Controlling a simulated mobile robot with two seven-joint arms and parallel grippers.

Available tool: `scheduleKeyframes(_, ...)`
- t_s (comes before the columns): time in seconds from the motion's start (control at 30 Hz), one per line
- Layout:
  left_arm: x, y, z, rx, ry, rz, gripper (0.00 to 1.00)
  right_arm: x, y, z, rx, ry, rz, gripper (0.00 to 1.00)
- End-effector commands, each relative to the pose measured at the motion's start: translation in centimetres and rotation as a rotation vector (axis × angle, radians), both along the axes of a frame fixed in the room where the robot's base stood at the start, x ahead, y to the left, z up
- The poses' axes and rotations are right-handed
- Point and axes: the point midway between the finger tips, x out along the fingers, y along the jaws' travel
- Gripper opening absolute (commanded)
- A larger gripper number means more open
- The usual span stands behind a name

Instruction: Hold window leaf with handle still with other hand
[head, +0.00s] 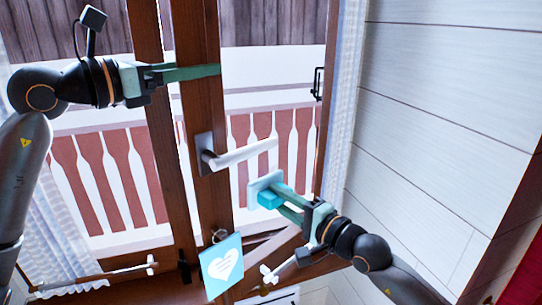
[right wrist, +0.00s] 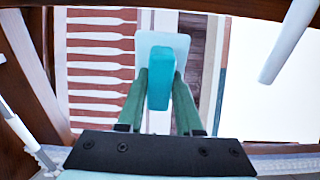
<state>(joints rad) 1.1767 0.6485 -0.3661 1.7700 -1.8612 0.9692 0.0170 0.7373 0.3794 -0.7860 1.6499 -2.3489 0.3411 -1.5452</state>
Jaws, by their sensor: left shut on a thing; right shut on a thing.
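The window leaf with the handle has a brown wooden frame (head: 207,105) in the middle of the head view. Its silver lever handle (head: 240,153) points right. My left gripper (head: 214,70) reaches across the upper part of this frame from the left, its green fingers shut on the frame member above the handle. My right gripper (head: 277,203) is below and right of the handle, shut on a teal block with a pale flat plate (head: 262,184). The block also shows between the fingers in the right wrist view (right wrist: 158,85). I cannot tell whether the plate touches the glass.
White curtains (head: 346,100) hang at the sides, and a white panelled wall (head: 450,110) stands at right. A red balcony railing (head: 105,170) shows behind the window. Metal window stays sit near the sill.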

Motion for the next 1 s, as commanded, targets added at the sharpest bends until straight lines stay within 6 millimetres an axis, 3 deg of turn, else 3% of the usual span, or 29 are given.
scheduleKeyframes(1.0,-0.04,-0.06,0.02,-0.001,0.000,-0.002,0.36,0.69,0.75,0.03,0.001,-0.001,0.000,0.00)
